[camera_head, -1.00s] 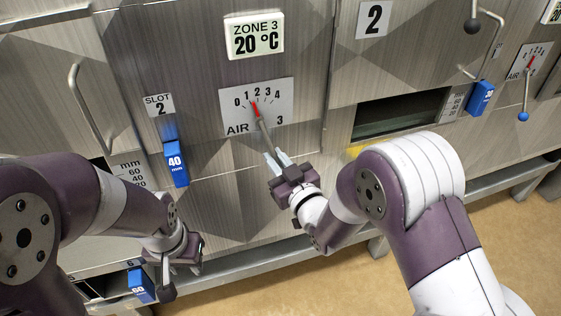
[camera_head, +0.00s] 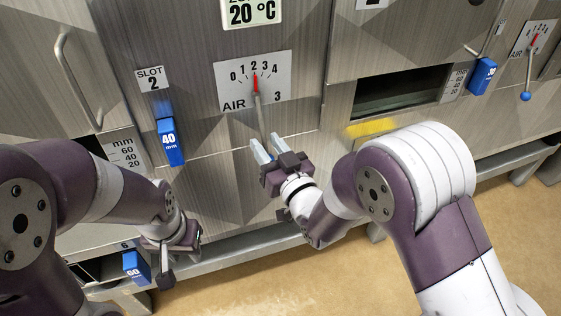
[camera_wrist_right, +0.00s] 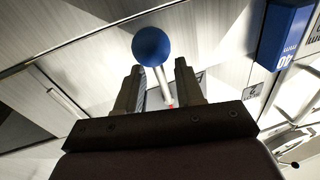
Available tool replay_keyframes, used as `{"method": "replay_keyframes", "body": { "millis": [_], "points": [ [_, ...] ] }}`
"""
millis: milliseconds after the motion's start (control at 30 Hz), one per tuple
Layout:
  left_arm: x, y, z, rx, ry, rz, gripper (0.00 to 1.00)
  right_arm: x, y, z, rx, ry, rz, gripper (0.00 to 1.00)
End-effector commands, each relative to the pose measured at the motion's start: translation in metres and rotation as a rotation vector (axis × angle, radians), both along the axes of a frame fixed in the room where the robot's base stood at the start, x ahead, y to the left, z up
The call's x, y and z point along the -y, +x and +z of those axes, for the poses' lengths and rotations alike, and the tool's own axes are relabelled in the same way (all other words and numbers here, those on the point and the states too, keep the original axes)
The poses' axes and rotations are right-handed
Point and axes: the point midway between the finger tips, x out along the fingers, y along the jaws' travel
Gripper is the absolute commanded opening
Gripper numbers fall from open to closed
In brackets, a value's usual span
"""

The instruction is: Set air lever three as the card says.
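The air lever three plate (camera_head: 285,62) is marked 0 to 4, and the lever's red pointer (camera_head: 256,84) stands at about 2. The grey lever rod (camera_head: 260,115) hangs down towards my right gripper (camera_head: 269,146). In the right wrist view, the lever's blue ball (camera_wrist_right: 151,46) shows above the gap between my right fingers (camera_wrist_right: 158,88). The fingers are apart, with the rod visible between them; contact cannot be told. The zone 3 card (camera_head: 250,12) reads 20 °C and is cut at the top. My left gripper (camera_head: 167,275) hangs low at left, its fingers unclear.
A blue 40 mm slide (camera_head: 169,142) is in slot 2, left of the plate. A blue 60 mm block (camera_head: 136,267) is near my left gripper. Another air lever (camera_head: 528,70) and a dark opening (camera_head: 400,95) are to the right. A handle (camera_head: 63,85) sticks out at left.

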Motion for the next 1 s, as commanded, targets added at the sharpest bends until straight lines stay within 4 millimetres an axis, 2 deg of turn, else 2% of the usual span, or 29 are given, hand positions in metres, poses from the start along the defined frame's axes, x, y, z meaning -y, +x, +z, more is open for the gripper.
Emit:
{"method": "replay_keyframes", "body": {
  "millis": [300, 433, 600, 1000],
  "points": [
    [0.000, 0.000, -0.006, 0.000, 0.000, 0.000, 0.37, 0.037, -0.069, -0.006, 0.000, 0.000, -0.002, 0.37],
    [0.000, 0.000, -0.007, 0.000, 0.000, 0.000, 0.37, 0.047, -0.088, -0.007, 0.000, 0.000, -0.001, 0.37],
    [0.000, 0.000, -0.008, 0.000, 0.000, 0.000, 0.37, 0.051, -0.097, -0.007, 0.000, 0.000, 0.000, 0.37],
    [0.000, 0.000, -0.007, 0.000, 0.000, 0.000, 0.37, 0.051, -0.096, -0.007, 0.000, 0.000, 0.000, 0.37]
  ]
}}
